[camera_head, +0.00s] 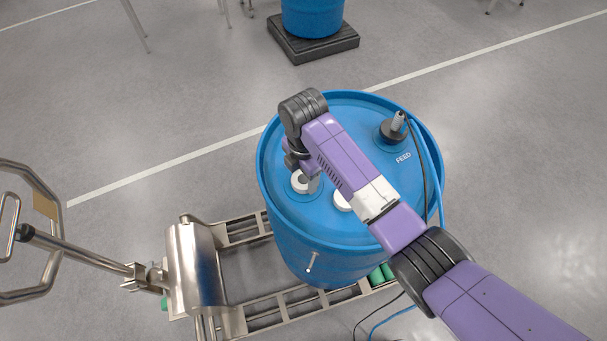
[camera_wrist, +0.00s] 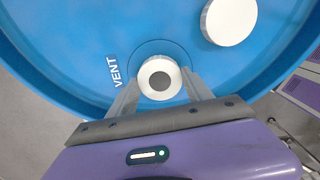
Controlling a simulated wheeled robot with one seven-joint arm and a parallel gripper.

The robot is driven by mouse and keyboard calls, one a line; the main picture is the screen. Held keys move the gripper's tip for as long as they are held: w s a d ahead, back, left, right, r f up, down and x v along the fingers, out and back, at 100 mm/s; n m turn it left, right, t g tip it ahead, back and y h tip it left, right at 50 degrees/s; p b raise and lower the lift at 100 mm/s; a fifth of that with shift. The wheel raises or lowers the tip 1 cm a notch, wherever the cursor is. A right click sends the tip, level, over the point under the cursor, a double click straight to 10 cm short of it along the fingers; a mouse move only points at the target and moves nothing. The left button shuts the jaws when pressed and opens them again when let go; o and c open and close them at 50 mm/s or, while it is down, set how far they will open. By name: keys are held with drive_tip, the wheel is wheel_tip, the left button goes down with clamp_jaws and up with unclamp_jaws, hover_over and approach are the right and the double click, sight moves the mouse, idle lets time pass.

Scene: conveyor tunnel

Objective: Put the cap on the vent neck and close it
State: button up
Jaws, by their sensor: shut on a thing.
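A white round cap with a grey centre (camera_wrist: 160,78) is between my gripper's fingertips (camera_wrist: 161,80), which press on its two sides. It is over the spot beside the VENT label on the blue drum's lid (camera_wrist: 60,50). The vent neck is hidden beneath it, and I cannot tell whether the cap is seated or only held above. In the head view the white cap (camera_head: 299,184) shows at the left of the lid, partly behind my gripper (camera_head: 305,180).
A plain white disc (camera_wrist: 229,20) sits on the lid nearby, partly behind my arm in the head view (camera_head: 341,201). A black FEED fitting (camera_head: 393,130) with hoses stands at the right rear. A metal pallet truck (camera_head: 195,265) is at the drum's left. Another drum (camera_head: 312,15) stands behind.

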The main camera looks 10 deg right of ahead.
drive_tip(key=m, duration=0.3)
drive_tip(key=shift+m, duration=0.4)
drive_tip(key=m, duration=0.2)
drive_tip(key=shift+m, duration=1.6)
drive_tip(key=m, duration=0.3)
drive_tip(key=shift+f, duration=0.1)
drive_tip(key=o, duration=1.8)
drive_tip(key=shift+m, duration=0.4)
